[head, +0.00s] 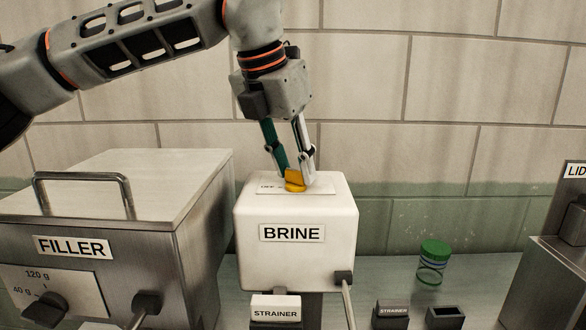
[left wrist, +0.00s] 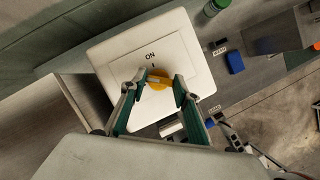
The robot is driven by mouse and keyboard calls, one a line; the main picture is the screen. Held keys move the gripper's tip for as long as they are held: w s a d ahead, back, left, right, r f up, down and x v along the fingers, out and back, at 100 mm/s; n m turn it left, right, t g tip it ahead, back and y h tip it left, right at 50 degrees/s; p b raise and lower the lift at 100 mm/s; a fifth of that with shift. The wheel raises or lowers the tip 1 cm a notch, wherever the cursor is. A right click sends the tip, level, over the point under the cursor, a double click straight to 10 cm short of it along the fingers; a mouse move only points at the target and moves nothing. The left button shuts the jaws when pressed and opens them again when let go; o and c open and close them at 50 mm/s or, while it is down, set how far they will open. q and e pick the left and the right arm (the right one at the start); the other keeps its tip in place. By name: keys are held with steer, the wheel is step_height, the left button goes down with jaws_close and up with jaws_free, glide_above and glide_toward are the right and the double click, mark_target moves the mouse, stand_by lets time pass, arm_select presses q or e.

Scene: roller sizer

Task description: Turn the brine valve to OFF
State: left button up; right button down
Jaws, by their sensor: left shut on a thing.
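The white BRINE box (head: 296,232) stands in the middle of the head view, with the yellow valve knob (head: 295,186) on its top plate. An OFF label shows left of the knob there. My left gripper (head: 294,176) reaches down from above and is shut on the knob. In the left wrist view, the fingers of my left gripper (left wrist: 155,95) lie on either side of the knob (left wrist: 158,79). An ON label and a tick mark show beyond it on the white top (left wrist: 115,50). The knob's exact pointing is partly hidden by the fingers. My right gripper is not in view.
The metal FILLER machine (head: 205,215) with a raised handle stands close left of the box. A metal LID unit (head: 545,270) is at far right. The tiled wall is behind.

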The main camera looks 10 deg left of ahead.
arm_select(q)
steer(key=n+y, duration=0.1)
steer(key=n, duration=0.2)
steer(key=n+y, duration=0.1)
steer(key=n, duration=0.2)
steer(key=shift+d, duration=0.2)
steer(key=shift+n+y, duration=0.3)
steer(key=o, duration=1.1)
steer(key=shift+s+r, duration=0.1)
steer(key=shift+r, duration=0.05)
steer(key=v, duration=1.1)
steer(key=shift+s+r, duration=0.3)
